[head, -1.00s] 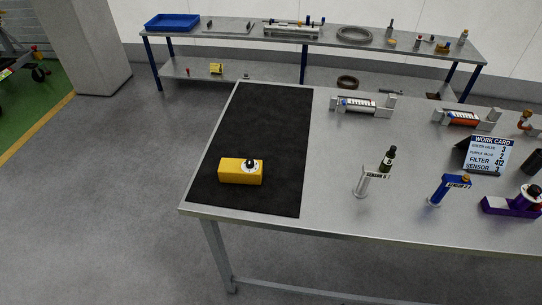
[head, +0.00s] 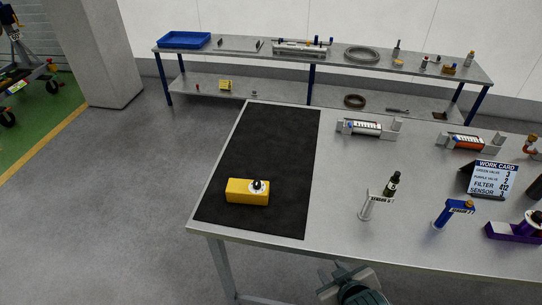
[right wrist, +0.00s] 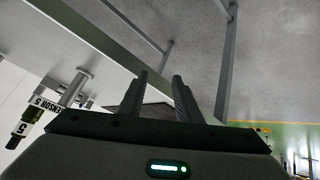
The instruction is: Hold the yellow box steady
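The yellow box (head: 247,192) sits on the black mat (head: 275,140) near the table's front left, in the head view. A round white dial with a black knob is on its right part. My right gripper (head: 344,276) shows at the bottom of the head view, at the table's front edge, to the right of the box and apart from it. In the right wrist view its two fingers (right wrist: 160,82) stand apart with nothing between them. The box does not show in that view. My left gripper is not in view.
Sensor stands (head: 372,205) and a blue one (head: 452,213) stand right of the mat. A work card (head: 489,178) and a purple fixture (head: 515,230) are farther right. A rear bench (head: 250,62) holds a blue tray (head: 184,40). The mat around the box is clear.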

